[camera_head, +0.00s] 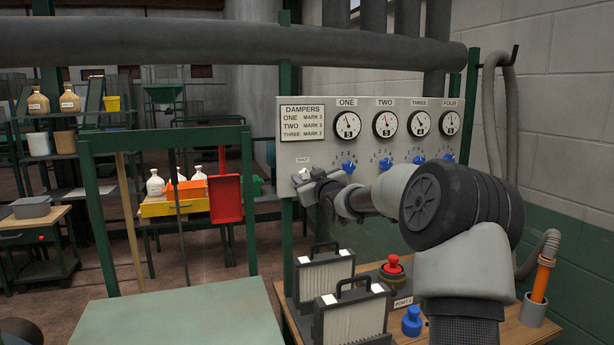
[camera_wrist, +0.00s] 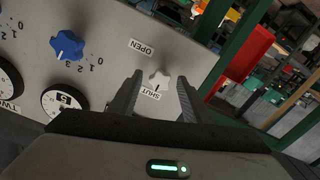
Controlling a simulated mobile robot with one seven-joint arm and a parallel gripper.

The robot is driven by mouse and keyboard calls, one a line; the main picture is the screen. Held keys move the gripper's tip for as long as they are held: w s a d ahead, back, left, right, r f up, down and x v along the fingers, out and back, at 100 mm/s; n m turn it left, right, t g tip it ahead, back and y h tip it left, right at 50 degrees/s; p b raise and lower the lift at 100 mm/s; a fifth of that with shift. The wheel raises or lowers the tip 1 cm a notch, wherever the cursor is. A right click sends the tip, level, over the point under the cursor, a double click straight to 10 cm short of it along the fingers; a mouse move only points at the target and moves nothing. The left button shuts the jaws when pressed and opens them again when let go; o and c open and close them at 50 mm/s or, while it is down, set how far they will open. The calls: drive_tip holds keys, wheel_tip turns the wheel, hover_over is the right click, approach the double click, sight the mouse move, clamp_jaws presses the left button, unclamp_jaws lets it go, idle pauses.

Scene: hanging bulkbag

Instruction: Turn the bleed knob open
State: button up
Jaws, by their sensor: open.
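The bleed knob (camera_wrist: 159,78) is a small white star-shaped knob on the grey damper panel (camera_head: 375,160). In the wrist view an OPEN label (camera_wrist: 141,47) and a SHUT label (camera_wrist: 151,94) lie on opposite sides of it. A small dark mark on the knob points toward SHUT. My gripper (camera_wrist: 158,84) is open, with one finger on each side of the knob and a visible gap to both. In the head view my gripper (camera_head: 316,187) is at the panel's lower left corner and partly hides the knob area.
Blue star knobs (camera_head: 348,167) with number scales sit under round gauges (camera_head: 347,125) to the right on the panel. Below are two filter units (camera_head: 352,314), a red button (camera_head: 393,265) and a blue knob (camera_head: 412,320) on a wooden bench. A red tray (camera_head: 226,199) stands further left.

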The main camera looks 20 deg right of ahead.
drive_tip(key=c, duration=1)
drive_tip(key=shift+c, duration=0.2)
